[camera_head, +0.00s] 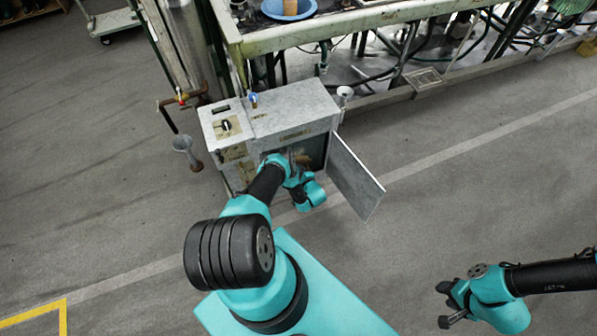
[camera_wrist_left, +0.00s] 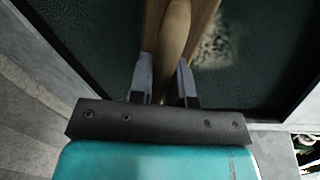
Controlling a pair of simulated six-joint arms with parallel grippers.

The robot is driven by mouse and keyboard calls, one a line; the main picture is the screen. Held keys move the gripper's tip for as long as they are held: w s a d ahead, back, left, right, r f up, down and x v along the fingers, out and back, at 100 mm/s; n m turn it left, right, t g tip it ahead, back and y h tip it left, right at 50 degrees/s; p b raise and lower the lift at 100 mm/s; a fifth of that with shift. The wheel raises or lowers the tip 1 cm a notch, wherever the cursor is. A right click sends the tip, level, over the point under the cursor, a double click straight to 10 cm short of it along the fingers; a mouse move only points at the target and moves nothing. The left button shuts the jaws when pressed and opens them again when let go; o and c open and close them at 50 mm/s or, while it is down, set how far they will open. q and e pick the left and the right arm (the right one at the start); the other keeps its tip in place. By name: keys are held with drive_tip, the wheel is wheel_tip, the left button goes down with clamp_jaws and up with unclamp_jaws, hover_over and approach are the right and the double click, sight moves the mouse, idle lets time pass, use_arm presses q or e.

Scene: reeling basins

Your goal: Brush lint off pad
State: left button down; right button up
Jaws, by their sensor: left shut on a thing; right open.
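My left gripper (camera_wrist_left: 165,78) is shut on a wooden brush (camera_wrist_left: 178,25), whose brown handle stands between the fingers in the left wrist view. The brush's far end is out of that view. A dark green pad (camera_wrist_left: 85,30) fills the area beyond the fingers. A pale, speckled patch of lint (camera_wrist_left: 213,50) lies on it, just right of the brush. In the head view my left arm reaches to the open front of a grey metal box (camera_head: 290,110), and the wrist hides much of the opening. My right gripper (camera_head: 446,305) is open and empty, low at the right over the floor.
The box's door (camera_head: 355,177) hangs open to the right of my left wrist. A long basin frame (camera_head: 350,22) with hoses stands behind. The floor around my right arm is clear.

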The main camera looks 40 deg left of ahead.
sight(301, 163)
use_arm(q)
drive_tip(key=shift+w+d+r, duration=0.1)
drive_tip(key=shift+w+d, duration=0.1)
drive_tip(key=shift+w, duration=0.4)
drive_tip(key=shift+w+d+r, duration=0.1)
drive_tip(key=shift+w+d, duration=0.05)
drive_tip(key=shift+w, duration=0.45)
drive_tip(key=shift+w+d, duration=0.15)
drive_tip(key=shift+w, duration=0.15)
drive_tip(key=shift+w+d+f, duration=0.1)
drive_tip(key=shift+w+d, duration=0.35)
drive_tip(key=shift+w, duration=0.2)
drive_tip(key=shift+w+d+f, duration=0.1)
drive_tip(key=shift+w+d, duration=0.3)
drive_tip(key=shift+w, duration=0.25)
drive_tip(key=shift+r, duration=0.15)
drive_tip(key=shift+w+a+r, duration=0.1)
drive_tip(key=shift+a+r, duration=0.05)
drive_tip(key=shift+r, duration=1)
